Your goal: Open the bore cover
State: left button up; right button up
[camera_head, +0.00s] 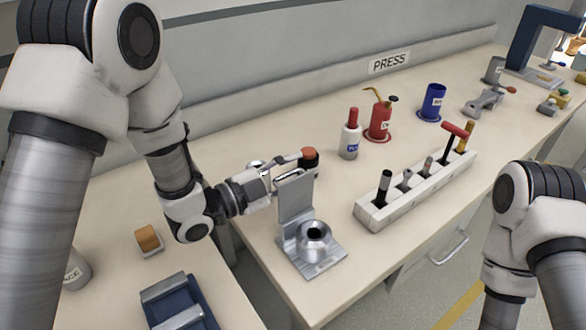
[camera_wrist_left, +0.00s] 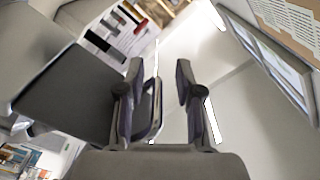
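The bore cover (camera_head: 296,202) is a grey metal plate standing roughly upright at the back edge of its base plate (camera_head: 328,262). The round metal bore (camera_head: 314,235) on the base is uncovered. My left gripper (camera_head: 283,176) is behind the top of the cover, which partly hides it. In the left wrist view the cover is a dark plate (camera_wrist_left: 68,97) at left, with a bar handle (camera_wrist_left: 153,112). The open fingers of my left gripper (camera_wrist_left: 158,82) are on either side of the handle, the left finger closer to it. My right gripper is out of view.
A red-and-black knob (camera_head: 309,156) shows just behind the cover. A white bottle (camera_head: 349,142), red can (camera_head: 379,122) and blue cup (camera_head: 432,103) stand behind. A white tool rack (camera_head: 420,198) is to the right. A blue fixture (camera_head: 178,301) is at lower left.

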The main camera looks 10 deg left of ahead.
pick_arm(q)
jog(key=shift+s, duration=0.1)
jog(key=v, duration=1.2)
